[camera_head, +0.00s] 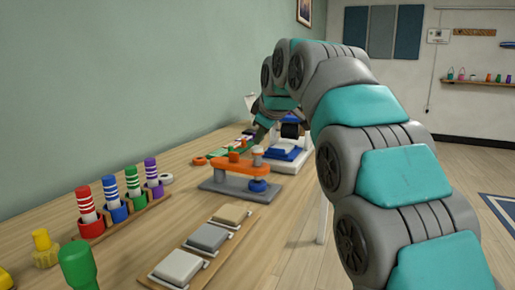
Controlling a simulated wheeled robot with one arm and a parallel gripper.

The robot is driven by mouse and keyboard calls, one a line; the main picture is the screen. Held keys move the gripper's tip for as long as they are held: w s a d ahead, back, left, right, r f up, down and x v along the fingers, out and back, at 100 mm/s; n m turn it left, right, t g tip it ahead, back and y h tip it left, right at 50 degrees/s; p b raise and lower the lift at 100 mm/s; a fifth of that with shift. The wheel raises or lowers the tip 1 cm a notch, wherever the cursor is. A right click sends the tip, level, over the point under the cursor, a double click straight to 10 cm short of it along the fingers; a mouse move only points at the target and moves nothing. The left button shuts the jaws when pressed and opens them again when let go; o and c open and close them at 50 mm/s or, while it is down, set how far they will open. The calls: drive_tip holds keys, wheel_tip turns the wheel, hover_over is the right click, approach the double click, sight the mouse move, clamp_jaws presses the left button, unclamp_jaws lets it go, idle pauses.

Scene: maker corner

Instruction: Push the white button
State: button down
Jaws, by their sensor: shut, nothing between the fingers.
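Three wide, flat buttons lie in a row on a wooden board (206,262) near the table's front edge. The nearest button (180,267) is whitish, the middle one (208,237) is grey, and the far one (231,214) is pale beige. All three tops look clear, with nothing touching them. My arm arches from the lower right up and over to the far part of the table. My gripper (257,142) is small and partly hidden there, beyond the button board and near an orange and grey device. It looks shut and empty.
The orange and grey device (238,174) with a blue knob stands behind the buttons. A blue and white machine (287,152) is farther back. Several striped coloured pegs stand in a wooden rack (132,216) at left, near a yellow piece (44,248) and a green knob (78,264).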

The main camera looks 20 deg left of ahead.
sight(260, 148)
drive_tip(key=shift+f+b, duration=0.4)
drive_tip(key=shift+f, duration=0.2)
idle(0.4)
drive_tip(key=shift+r, duration=0.1)
drive_tip(key=shift+r+p, duration=0.8)
drive_tip(key=shift+r, duration=0.2)
wheel_tip(260, 148, up, 5)
drive_tip(key=p, duration=0.4)
idle(0.8)
